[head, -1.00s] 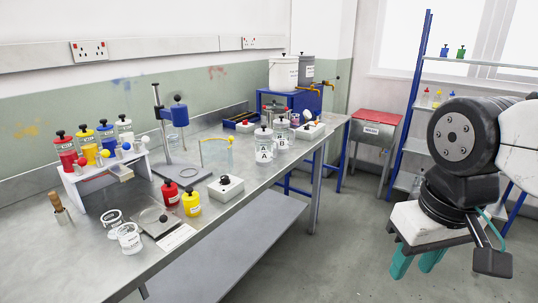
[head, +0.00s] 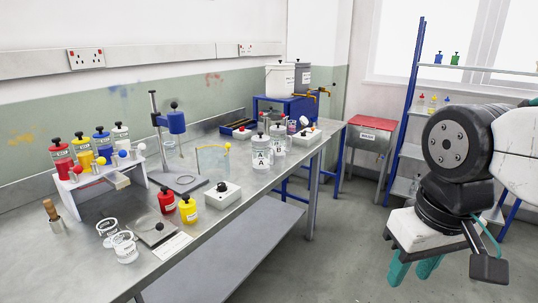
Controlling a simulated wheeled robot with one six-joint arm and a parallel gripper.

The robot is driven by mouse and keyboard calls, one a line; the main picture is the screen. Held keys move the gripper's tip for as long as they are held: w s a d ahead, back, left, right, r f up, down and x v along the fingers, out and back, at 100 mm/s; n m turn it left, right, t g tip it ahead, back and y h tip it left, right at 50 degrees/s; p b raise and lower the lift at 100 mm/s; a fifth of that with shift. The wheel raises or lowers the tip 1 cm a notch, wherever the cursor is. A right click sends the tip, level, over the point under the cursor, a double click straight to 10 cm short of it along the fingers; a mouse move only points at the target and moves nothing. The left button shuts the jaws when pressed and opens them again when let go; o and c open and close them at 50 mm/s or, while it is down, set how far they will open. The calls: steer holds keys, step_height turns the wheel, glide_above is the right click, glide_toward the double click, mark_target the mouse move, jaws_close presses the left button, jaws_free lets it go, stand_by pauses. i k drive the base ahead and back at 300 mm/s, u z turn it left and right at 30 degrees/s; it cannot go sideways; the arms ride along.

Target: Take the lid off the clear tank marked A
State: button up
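The clear tank marked A (head: 261,155) stands upright on the metal bench, toward its far end. Its lid (head: 261,136), with a dark knob, is on top. My gripper (head: 413,270) is at the right of the head view, pointing down over the floor, well apart from the bench and the tank. Its two teal fingers are apart with nothing seen between them. Part of the gripper is hidden by my own arm.
A second clear tank (head: 278,139) stands close behind tank A. A white box with a knob (head: 222,193) and a yellow bottle (head: 188,210) stand nearer on the bench (head: 185,258). A red-topped bin (head: 371,135) and blue shelving (head: 411,110) stand beyond. The floor between is clear.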

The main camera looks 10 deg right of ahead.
mark_target(260, 138)
steer(key=z, duration=0.3)
steer(key=i, duration=0.45)
steer(key=z, duration=0.6)
steer(key=i, duration=1.45)
steer(key=u, duration=0.85)
steer(key=i, duration=0.5)
steer(key=u, duration=0.4)
